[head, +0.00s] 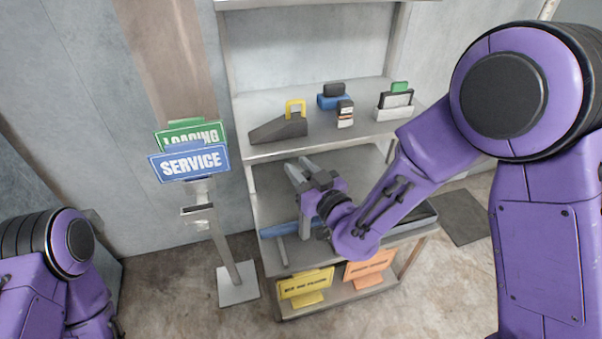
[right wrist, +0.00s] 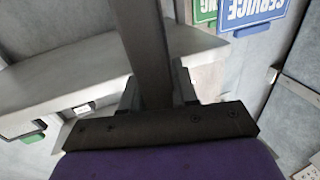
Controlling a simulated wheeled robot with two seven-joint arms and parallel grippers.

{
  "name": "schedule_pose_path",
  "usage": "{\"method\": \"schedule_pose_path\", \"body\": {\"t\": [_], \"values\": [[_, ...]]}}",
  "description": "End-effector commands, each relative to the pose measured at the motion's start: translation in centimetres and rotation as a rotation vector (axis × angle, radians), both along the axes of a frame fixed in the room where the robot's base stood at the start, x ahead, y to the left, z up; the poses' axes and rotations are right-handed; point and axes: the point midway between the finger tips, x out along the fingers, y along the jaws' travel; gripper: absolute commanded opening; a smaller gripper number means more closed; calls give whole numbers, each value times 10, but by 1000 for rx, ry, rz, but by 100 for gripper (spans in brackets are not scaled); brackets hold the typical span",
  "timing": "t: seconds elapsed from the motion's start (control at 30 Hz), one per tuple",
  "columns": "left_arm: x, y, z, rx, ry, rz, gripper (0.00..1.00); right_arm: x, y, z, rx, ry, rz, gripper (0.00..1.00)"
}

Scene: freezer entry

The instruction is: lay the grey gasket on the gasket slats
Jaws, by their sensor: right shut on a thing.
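My right gripper (head: 318,184) is at the middle shelf of the rack, under the upper shelf. In the right wrist view its fingers (right wrist: 157,90) are shut on a long dark grey bar, the grey gasket (right wrist: 145,45), which runs out of the top of the picture. In the head view grey bars show beside the gripper, and I cannot tell surely which is the gasket. A blue bar (head: 277,230) and a short grey piece (head: 282,251) lie on the middle shelf; I cannot tell whether they belong to the gasket slats. My left gripper is out of view.
The upper shelf (head: 350,136) holds a grey wedge (head: 278,129), a blue block (head: 328,102) and a holder (head: 394,112). A sign stand with a blue SERVICE sign (head: 188,162) stands left of the rack. Yellow (head: 306,284) and orange (head: 369,267) signs are on the bottom shelf.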

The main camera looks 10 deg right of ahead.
Motion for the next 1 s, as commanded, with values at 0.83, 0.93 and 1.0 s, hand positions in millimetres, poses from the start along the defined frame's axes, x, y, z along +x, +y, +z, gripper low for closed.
{"method": "schedule_pose_path", "body": {"t": [0.83, 0.93, 1.0], "values": [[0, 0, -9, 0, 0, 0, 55, 0, 0, -9, 1, -2, -1, 54], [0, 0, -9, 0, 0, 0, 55, 0, 0, -9, 1, -2, -1, 54], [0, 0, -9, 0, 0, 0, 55, 0, 0, -9, 1, -2, -1, 54]]}}
